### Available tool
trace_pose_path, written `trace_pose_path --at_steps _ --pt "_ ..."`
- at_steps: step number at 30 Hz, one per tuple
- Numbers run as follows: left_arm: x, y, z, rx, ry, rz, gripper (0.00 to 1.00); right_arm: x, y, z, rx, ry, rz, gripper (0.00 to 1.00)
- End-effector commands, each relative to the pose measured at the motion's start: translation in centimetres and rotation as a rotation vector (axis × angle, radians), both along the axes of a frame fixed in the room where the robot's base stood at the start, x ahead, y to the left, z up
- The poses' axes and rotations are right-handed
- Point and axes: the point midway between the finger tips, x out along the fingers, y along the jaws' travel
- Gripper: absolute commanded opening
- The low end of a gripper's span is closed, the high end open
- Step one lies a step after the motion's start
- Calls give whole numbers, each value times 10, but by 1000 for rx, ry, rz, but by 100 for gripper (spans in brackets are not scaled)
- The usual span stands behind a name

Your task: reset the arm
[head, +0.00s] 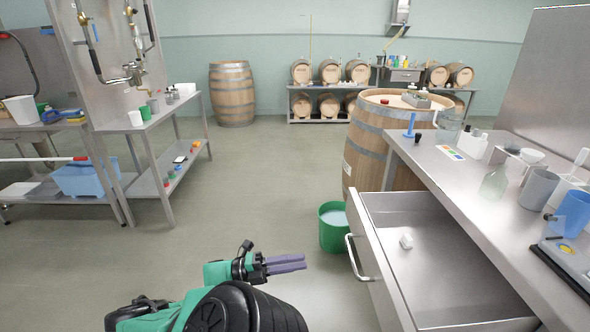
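My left gripper (286,263) shows at the bottom middle of the head view, at the end of my green and black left arm. Its two purple fingers point right and lie close together, with nothing seen between them. It is over open floor, left of the pulled-out drawer (368,263) and apart from it. My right gripper is not in view.
A large barrel (377,140) stands behind. The middle floor is clear; a steel table (150,122) is at the left.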

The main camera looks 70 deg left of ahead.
Motion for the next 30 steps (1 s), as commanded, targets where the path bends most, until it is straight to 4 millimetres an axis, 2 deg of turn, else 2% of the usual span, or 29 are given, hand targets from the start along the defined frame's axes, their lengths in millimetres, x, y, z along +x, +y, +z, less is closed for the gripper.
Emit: trace_pose_path --at_steps 14,17,20,23,24,26,27,29,30 --pt "1 0 0 -1 0 1 26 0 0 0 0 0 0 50" --pt "3 3 -13 -45 46 42 26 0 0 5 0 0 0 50" --pt "8 10 -64 -203 206 178 26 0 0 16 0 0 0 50" --pt "7 1 -150 -451 461 366 26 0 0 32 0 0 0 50" --pt "4 -11 -187 -553 571 438 26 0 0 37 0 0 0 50" --pt "-5 -36 -238 -692 737 543 26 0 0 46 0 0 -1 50" --pt "-14 -57 -269 -777 850 610 26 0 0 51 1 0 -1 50" --pt "-28 -95 -309 -885 1021 711 26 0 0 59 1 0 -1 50" --pt "-38 -122 -331 -941 1133 777 26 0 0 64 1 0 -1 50"
